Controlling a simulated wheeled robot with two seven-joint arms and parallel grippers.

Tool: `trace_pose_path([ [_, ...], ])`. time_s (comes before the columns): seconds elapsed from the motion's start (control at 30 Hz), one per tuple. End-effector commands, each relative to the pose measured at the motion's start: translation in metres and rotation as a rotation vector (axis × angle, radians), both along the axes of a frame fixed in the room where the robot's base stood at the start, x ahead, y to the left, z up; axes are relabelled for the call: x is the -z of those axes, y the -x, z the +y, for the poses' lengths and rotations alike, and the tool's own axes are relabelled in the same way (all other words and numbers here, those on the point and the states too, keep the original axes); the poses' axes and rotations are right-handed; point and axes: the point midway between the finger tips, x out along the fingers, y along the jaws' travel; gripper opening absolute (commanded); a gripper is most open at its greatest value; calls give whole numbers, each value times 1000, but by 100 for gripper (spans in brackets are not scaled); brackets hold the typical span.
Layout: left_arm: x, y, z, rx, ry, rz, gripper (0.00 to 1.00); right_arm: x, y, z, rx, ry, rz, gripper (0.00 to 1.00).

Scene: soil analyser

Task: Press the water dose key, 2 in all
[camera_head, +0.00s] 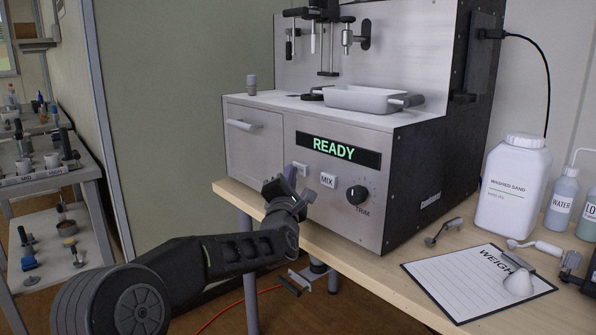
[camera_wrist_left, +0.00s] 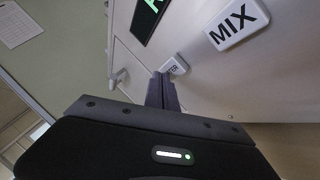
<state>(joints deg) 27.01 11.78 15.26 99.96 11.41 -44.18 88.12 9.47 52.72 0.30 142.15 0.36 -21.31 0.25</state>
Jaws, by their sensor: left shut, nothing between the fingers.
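The soil analyser (camera_head: 260,150) stands on a wooden bench, and its display (camera_head: 338,152) reads READY in green. The water dose key (camera_head: 301,168) is a small white key on the front panel, left of the MIX key (camera_head: 329,181). My left gripper's shut fingers (camera_head: 289,175) are in front of it and hide part of it. In the left wrist view, the key (camera_wrist_left: 176,66) shows the letters "TER", just past the shut fingertips (camera_wrist_left: 161,78). I cannot tell whether they touch it. The MIX key (camera_wrist_left: 237,24) is further right there.
A TRIM knob (camera_head: 358,194) is right of MIX. A grey tray (camera_head: 362,98) sits on the analyser's ledge. A clipboard (camera_head: 455,285), a washed sand jug (camera_head: 512,190) and a water bottle (camera_head: 561,200) stand or lie on the bench to the right.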

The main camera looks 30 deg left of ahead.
Motion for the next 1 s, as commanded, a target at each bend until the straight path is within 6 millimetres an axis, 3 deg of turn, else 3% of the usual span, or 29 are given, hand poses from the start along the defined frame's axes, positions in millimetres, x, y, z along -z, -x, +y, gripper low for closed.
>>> trace_pose_path([
  [1.0, 0, -10, -3, 0, -1, -1, 0, 2, 0, 0, 0, 0, 0, 36],
])
